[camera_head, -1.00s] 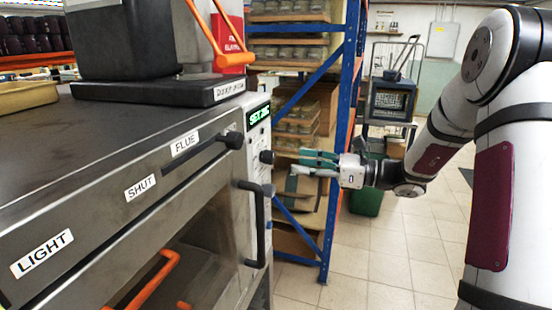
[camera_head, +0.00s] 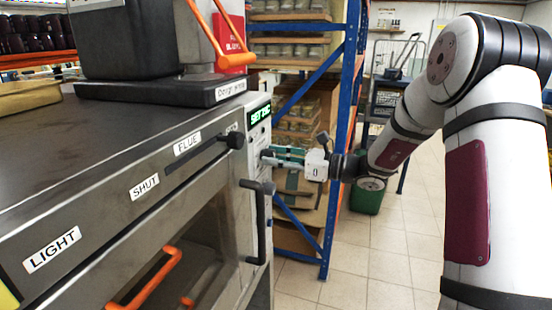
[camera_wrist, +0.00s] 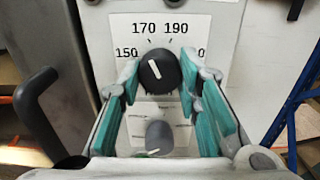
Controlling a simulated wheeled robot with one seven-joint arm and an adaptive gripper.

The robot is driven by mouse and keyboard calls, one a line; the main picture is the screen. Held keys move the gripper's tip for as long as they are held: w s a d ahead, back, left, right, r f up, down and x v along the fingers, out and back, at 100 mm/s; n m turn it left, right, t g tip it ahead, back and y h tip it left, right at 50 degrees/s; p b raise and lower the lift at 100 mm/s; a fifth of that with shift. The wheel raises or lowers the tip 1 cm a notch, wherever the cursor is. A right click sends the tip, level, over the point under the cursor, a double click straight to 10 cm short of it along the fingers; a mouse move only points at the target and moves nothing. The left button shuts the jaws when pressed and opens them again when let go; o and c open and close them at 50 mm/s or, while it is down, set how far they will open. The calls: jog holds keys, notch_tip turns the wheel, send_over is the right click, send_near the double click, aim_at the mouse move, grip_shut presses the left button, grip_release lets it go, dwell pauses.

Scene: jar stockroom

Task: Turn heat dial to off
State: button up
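The heat dial (camera_wrist: 159,71) is a round black knob with a white pointer line, on a white panel marked 150, 170 and 190. Its pointer leans slightly left of straight up, near 170. My gripper (camera_wrist: 160,92) has its teal-padded fingers apart, one on each side of the dial; I cannot tell whether they touch it. In the head view my gripper (camera_head: 268,157) is at the oven's front panel (camera_head: 257,125) and hides the dial. A second, grey knob (camera_wrist: 159,137) with a white line sits below the dial.
The oven (camera_head: 120,190) has a dark door handle (camera_head: 258,222) just below my gripper and a black flue knob (camera_head: 235,141) to its left. A blue shelf upright (camera_head: 337,180) stands behind. Tiled floor (camera_head: 390,250) lies open to the right.

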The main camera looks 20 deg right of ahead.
jog(key=c, duration=0.3)
jog(key=n+b, duration=1.2)
jog(key=n, duration=0.7)
jog(key=shift+w+n, duration=0.15)
jog(key=shift+n, duration=0.15)
jog(key=shift+n+b, duration=0.3)
